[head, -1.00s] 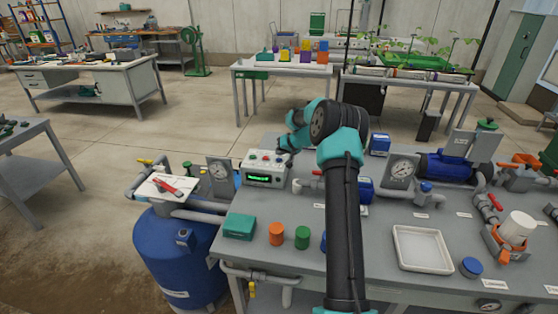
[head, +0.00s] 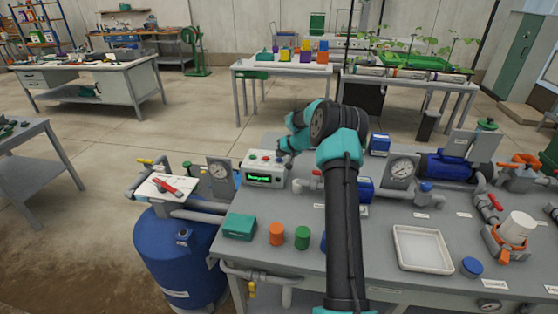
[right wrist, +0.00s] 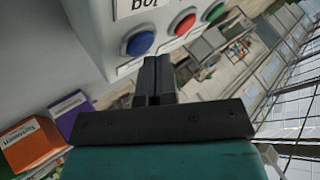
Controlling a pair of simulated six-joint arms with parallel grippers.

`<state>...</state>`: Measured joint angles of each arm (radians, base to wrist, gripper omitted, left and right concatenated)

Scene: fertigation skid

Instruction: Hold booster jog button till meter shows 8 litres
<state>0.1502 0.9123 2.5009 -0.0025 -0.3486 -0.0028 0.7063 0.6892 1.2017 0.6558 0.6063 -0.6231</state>
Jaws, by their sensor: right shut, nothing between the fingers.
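A pale control box (head: 264,170) with a green-lit display (head: 262,178) stands at the back left of the near bench. Its lettering is too small to read surely. In the right wrist view the box carries a blue button (right wrist: 140,42), a red button (right wrist: 184,22) and a green button (right wrist: 214,10). My left gripper is out of view.
A teal box (head: 239,226), an orange cylinder (head: 276,233) and a green cylinder (head: 302,237) sit along the front edge. A white tray (head: 422,266) lies to the right. A blue tank (head: 180,260) stands left of the bench.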

